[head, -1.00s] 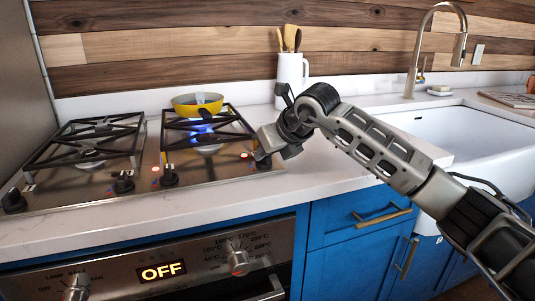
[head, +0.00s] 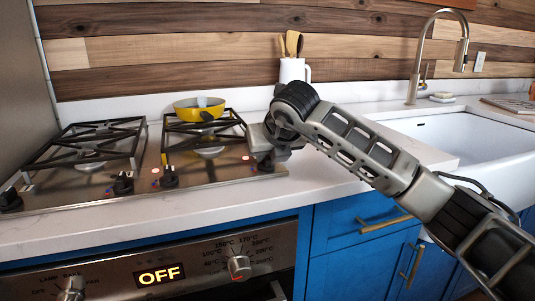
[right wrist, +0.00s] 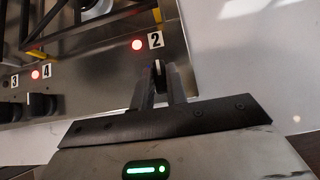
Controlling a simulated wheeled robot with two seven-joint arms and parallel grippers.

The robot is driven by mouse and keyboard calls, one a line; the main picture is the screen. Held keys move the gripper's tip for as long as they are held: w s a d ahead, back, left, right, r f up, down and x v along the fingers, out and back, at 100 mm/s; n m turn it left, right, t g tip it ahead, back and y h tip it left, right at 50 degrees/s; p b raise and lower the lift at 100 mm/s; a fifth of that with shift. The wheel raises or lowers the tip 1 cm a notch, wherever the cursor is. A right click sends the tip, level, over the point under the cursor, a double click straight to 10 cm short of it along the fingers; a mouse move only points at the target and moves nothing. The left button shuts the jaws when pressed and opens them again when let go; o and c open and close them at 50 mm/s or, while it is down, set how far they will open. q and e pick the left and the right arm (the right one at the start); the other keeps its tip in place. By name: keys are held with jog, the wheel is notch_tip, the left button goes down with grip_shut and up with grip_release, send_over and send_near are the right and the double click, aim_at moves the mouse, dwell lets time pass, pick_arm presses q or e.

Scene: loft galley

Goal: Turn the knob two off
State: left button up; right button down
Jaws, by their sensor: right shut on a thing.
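My right gripper (head: 267,162) is at the front right corner of the cooktop, over the place of knob two. In the right wrist view its fingers (right wrist: 160,82) are shut on knob two (right wrist: 158,68), just below the label "2" (right wrist: 155,41) and a red dot. In the head view the gripper mostly hides that knob. No flame shows at the back right burner under the yellow pan (head: 199,109). My left gripper is not in view.
Other knobs (head: 168,177) line the cooktop's (head: 215,173) front edge to the left. Black grates (head: 100,140) stand behind them. A white utensil jug (head: 292,70) is behind my arm, and a sink (head: 430,135) is at the right. The oven display (head: 160,275) reads OFF.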

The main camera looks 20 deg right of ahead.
jog(key=c, duration=1.4)
grip_release()
jog(key=shift+s+r, duration=0.25)
jog(key=shift+r, duration=0.05)
jog(key=v, duration=1.5)
jog(key=shift+s, duration=0.1)
